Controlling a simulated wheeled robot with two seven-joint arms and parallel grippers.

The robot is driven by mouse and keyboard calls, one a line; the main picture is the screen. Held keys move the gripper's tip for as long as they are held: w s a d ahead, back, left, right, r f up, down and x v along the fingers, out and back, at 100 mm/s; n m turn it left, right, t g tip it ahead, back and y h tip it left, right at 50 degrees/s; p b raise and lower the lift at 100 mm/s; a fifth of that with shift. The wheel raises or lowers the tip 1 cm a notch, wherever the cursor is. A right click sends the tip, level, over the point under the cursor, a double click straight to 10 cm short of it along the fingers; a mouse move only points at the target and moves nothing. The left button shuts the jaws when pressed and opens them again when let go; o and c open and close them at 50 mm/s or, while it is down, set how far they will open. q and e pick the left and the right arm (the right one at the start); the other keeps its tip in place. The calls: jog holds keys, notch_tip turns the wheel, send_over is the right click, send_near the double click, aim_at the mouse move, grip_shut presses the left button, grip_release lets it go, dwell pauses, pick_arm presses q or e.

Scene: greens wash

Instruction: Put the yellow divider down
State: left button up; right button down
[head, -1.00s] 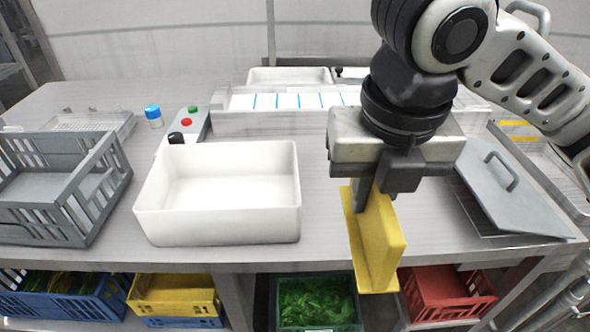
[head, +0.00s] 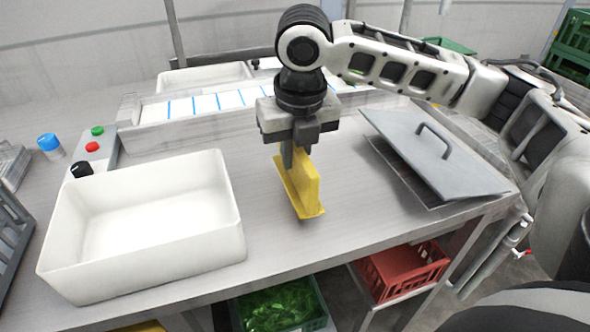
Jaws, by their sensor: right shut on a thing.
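The yellow divider (head: 306,187) is upright in my right gripper (head: 297,158), which is shut on its upper edge. The divider is over the grey table top (head: 340,211), between the white bin and the grey lidded tray. Whether its lower edge touches the table or hovers just above it, I cannot tell. My left gripper does not show.
A white bin (head: 240,235) stands to the left of the divider. A grey lid with a handle (head: 452,170) lies to the right. A control box with buttons (head: 97,155) is at the left. Red (head: 400,268) and green (head: 318,318) crates sit below the table.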

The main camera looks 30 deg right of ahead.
aim_at(295, 170)
jog(key=shift+w+d+f, duration=0.1)
jog(key=shift+w+f, duration=0.1)
jog(key=shift+f, duration=0.05)
jog(key=f, duration=0.3)
jog(key=shift+w+d+f, duration=0.15)
jog(key=shift+w+d, duration=0.05)
jog(key=shift+w, duration=0.05)
jog(key=shift+f+b, duration=0.25)
jog(key=shift+b, duration=0.05)
jog(key=c, duration=1.4)
grip_release()
jog(key=shift+f, duration=0.15)
